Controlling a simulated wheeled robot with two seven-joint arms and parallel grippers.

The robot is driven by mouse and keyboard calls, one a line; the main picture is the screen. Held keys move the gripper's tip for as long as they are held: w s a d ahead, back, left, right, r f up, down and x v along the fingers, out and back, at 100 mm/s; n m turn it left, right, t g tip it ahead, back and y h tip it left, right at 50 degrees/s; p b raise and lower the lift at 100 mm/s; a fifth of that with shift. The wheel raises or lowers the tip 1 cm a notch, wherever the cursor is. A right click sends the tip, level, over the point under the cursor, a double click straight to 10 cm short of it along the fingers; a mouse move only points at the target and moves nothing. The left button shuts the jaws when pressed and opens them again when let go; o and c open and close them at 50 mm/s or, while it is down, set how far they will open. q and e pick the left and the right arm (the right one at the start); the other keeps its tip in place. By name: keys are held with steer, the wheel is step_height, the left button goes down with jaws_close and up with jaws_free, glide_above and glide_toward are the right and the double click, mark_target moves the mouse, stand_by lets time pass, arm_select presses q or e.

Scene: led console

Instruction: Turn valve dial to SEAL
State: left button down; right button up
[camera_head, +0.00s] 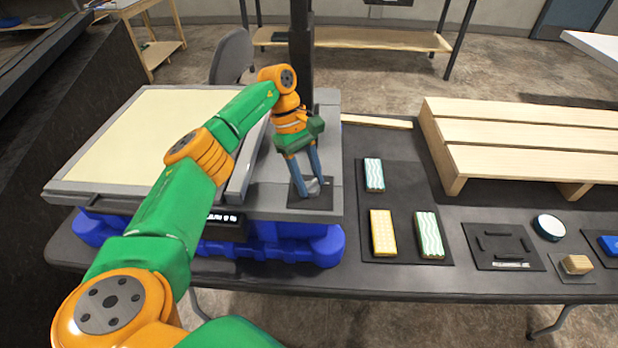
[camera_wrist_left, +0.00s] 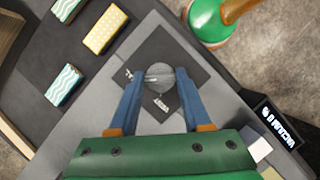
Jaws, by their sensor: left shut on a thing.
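The valve dial (camera_wrist_left: 160,88) is a round grey knob on a dark square plate (camera_wrist_left: 158,52) on the grey console. In the wrist view it sits between the fingertips of my left gripper (camera_wrist_left: 161,80), which is shut on it. Small white label text (camera_wrist_left: 162,102) shows on the plate beside the dial, too small to read surely. In the head view my left gripper (camera_head: 313,186) points down at the dial plate (camera_head: 300,201), hiding much of the dial. My right gripper is not in view.
A cream panel (camera_head: 140,130) fills the console's left part, above a blue base (camera_head: 300,248). A dark display (camera_wrist_left: 280,125) is on the console's front. Patterned blocks (camera_head: 383,232) lie on a dark mat to the right. A wooden slatted rack (camera_head: 530,135) stands farther right.

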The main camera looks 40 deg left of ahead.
arm_select(q)
steer(key=shift+m, duration=0.4)
stand_by(0.3)
